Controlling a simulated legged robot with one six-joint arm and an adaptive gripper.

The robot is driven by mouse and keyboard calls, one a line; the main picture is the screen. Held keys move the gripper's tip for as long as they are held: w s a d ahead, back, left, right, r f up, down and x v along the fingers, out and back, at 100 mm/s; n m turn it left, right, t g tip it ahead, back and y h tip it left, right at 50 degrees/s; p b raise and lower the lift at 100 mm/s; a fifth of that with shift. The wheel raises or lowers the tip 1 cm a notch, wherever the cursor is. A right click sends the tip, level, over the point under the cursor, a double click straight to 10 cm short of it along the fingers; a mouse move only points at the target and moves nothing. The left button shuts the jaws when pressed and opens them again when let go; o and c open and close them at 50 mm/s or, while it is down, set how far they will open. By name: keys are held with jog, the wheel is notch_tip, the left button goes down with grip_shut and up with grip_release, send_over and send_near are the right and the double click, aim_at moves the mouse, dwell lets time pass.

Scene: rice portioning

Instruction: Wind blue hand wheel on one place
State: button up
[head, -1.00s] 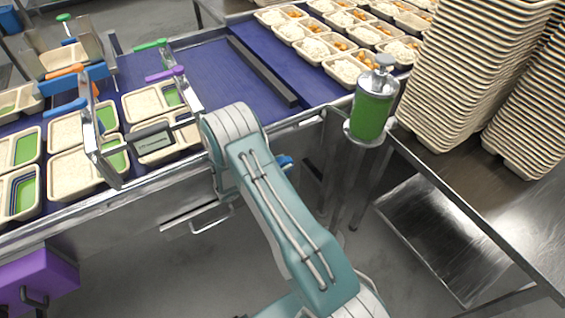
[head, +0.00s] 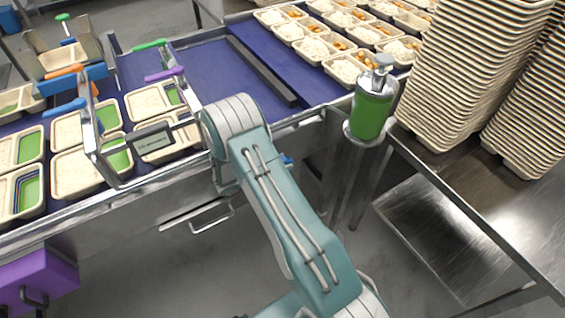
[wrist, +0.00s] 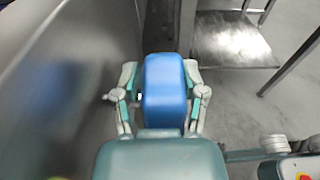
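The blue hand wheel shows in the wrist view as a rounded blue block (wrist: 165,92), upright in the picture's middle. My gripper (wrist: 163,78) has one finger on each side of it, and the fingers appear closed against its sides. In the head view only a small blue piece of the wheel (head: 287,160) shows at the conveyor's side, right of my wrist. My arm hides the rest of it, and my fingers are hidden there too.
The blue conveyor (head: 195,75) carries trays and a metal guide frame (head: 92,140) at the left. A green pump bottle (head: 372,108) stands on a post close to my arm's right. Stacked trays (head: 470,70) stand on a steel table (head: 520,215) at the right.

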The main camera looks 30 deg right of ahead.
jog(key=a+r, duration=0.1)
jog(key=a, duration=1.1)
jog(key=shift+s+r, duration=0.2)
jog(key=shift+r, duration=0.15)
